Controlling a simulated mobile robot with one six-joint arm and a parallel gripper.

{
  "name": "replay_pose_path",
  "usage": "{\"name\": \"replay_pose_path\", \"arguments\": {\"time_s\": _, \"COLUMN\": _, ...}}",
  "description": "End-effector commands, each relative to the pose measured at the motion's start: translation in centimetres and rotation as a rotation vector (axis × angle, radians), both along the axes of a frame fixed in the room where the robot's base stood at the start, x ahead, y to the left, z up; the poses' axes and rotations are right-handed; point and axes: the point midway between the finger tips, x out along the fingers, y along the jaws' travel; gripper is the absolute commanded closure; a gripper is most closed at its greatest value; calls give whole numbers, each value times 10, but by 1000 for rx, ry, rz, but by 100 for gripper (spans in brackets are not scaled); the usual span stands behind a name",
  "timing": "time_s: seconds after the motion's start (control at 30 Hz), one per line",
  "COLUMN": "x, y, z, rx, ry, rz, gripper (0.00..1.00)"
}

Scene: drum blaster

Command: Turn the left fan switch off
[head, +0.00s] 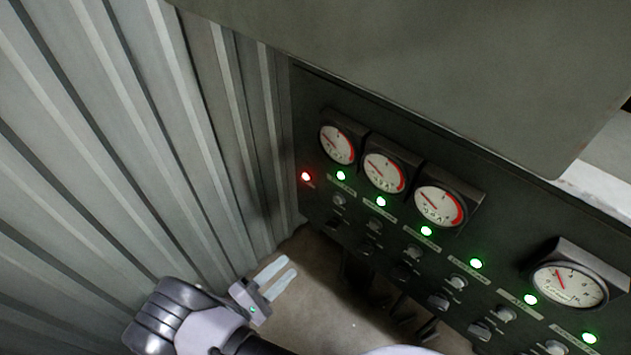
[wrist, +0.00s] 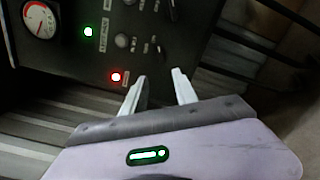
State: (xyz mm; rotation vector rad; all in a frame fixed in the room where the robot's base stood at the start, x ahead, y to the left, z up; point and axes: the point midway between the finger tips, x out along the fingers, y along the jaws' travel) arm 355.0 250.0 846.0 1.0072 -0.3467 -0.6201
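The dark control panel (head: 400,225) carries a slanting row of small knobs and switches under indicator lights. A knob (head: 339,199) sits at its left end, near a red light (head: 306,176). The labels are too small to read, so I cannot tell which one is the left fan switch. In the wrist view a round knob (wrist: 122,41) and dark switches (wrist: 150,48) show beyond my fingers. My gripper (head: 287,267) is left of the panel and below its left end, apart from it. Its two fingers (wrist: 159,78) are parted, with nothing between them.
Several green lights (head: 426,231) are lit along the panel. Round gauges (head: 440,206) protrude above them, with another gauge (head: 570,285) at the right. A corrugated metal wall (head: 120,130) closes off the left. Bare floor (head: 325,290) shows below the panel.

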Motion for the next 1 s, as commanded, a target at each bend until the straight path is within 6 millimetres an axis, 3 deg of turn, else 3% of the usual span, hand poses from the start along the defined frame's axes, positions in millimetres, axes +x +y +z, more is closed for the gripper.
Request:
{"name": "replay_pose_path", "arguments": {"time_s": 0.17, "x": 17, "y": -13, "z": -5, "rx": -9, "ry": -6, "rz": 16, "gripper": 65}}
{"name": "replay_pose_path", "arguments": {"time_s": 0.6, "x": 115, "y": -91, "z": -6, "rx": -9, "ry": -2, "rz": 13, "gripper": 65}}
{"name": "replay_pose_path", "arguments": {"time_s": 0.8, "x": 133, "y": -104, "z": -5, "rx": -8, "ry": -2, "rz": 16, "gripper": 65}}
{"name": "replay_pose_path", "arguments": {"time_s": 1.0, "x": 136, "y": -106, "z": -4, "rx": -8, "ry": -2, "rz": 18, "gripper": 65}}
